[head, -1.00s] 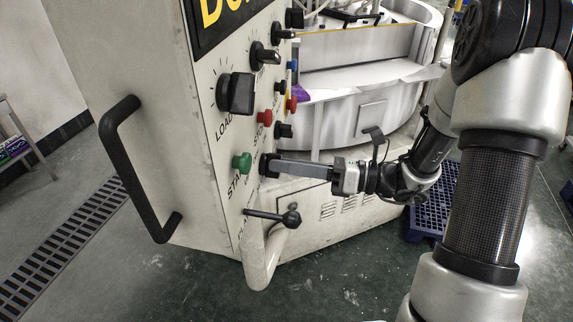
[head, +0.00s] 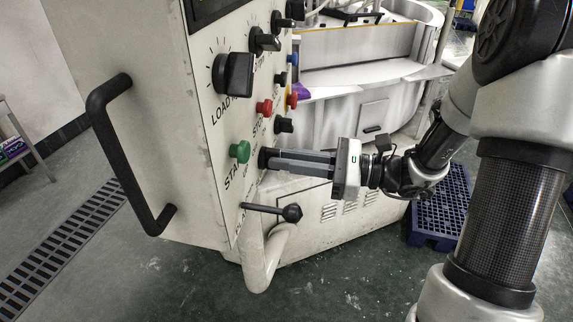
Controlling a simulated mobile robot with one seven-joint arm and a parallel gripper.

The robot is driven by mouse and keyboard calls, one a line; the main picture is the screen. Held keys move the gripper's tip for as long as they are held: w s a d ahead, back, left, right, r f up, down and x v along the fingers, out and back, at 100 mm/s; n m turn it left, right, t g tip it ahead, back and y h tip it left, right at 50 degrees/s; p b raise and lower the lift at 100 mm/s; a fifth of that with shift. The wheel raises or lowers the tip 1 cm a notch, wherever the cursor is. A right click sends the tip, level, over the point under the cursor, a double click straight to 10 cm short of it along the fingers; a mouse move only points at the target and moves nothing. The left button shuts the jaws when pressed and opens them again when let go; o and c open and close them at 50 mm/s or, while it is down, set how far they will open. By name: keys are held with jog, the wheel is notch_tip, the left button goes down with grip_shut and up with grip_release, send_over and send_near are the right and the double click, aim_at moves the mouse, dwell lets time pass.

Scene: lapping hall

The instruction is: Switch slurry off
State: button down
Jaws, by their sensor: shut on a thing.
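My gripper (head: 273,158) reaches in from the right, nearly level, with its fingers at the lower part of the machine's control panel. It is shut on a small black knob (head: 263,157), just right of the green start button (head: 240,151). The fingers hide most of this knob, so its pointing direction cannot be read. I cannot read a slurry label beside it. Another black knob (head: 283,125) sits above it, apart from the fingers.
A red button (head: 264,107) and a large load knob (head: 233,74) are higher on the panel. A black lever (head: 290,212) sticks out below my gripper. A black handle (head: 118,155) is on the left side. A blue pallet (head: 440,212) lies behind.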

jog(key=n+b, duration=0.3)
jog(key=n, duration=0.2)
jog(key=shift+f, duration=0.1)
dwell(0.5)
jog(key=c, duration=1.8)
grip_release()
jog(key=shift+o, duration=0.2)
jog(key=v, duration=1.7)
jog(key=shift+s+d, duration=0.15)
jog(key=shift+d, duration=0.05)
